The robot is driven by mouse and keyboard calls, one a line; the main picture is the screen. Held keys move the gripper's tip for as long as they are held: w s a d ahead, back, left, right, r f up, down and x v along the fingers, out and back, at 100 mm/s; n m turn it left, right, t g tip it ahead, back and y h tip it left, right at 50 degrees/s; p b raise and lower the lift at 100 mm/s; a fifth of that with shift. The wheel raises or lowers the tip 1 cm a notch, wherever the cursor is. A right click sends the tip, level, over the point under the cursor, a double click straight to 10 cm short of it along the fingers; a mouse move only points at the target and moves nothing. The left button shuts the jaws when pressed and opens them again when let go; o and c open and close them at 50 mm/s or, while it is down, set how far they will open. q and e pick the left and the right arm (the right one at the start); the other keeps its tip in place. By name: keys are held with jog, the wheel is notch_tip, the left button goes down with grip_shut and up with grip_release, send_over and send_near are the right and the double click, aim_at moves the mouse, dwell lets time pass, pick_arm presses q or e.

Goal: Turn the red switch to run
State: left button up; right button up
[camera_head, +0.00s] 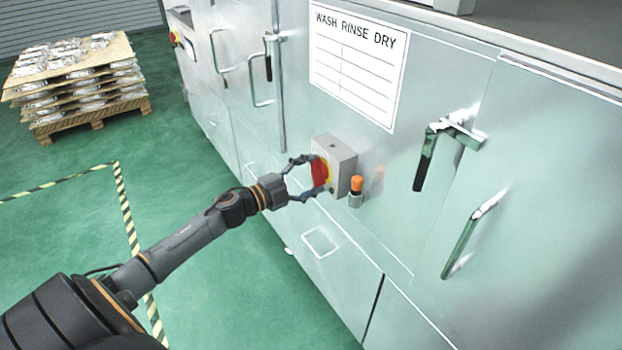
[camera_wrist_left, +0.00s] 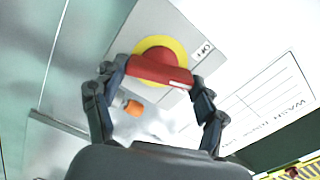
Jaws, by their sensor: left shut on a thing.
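The red switch (camera_head: 320,173) sits on a grey box on the front of the steel washing machine. In the left wrist view the red handle (camera_wrist_left: 160,70) lies across a yellow round plate (camera_wrist_left: 163,45), and a label reading OFF (camera_wrist_left: 203,49) shows beside it. My left gripper (camera_head: 308,176) is at the switch, its two fingers on either end of the red handle, shut on it. In the left wrist view the fingers (camera_wrist_left: 152,75) reach both ends of the handle. No run label can be read. My right gripper is not in view.
An orange-topped lamp or button (camera_head: 357,184) stands just right of the switch box (camera_head: 341,163). Door handles (camera_head: 425,160) stick out further right. A WASH RINSE DRY sign (camera_head: 357,62) is above. A loaded pallet (camera_head: 90,120) stands at the far left on green floor.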

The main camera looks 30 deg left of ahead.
pick_arm(q)
jog(key=shift+f+m+b, duration=0.1)
jog(key=shift+m+b, duration=0.8)
jog(key=shift+m, duration=1.4)
jog(key=o, duration=1.2)
jog(key=shift+c, duration=0.2)
jog(key=v, duration=1.2)
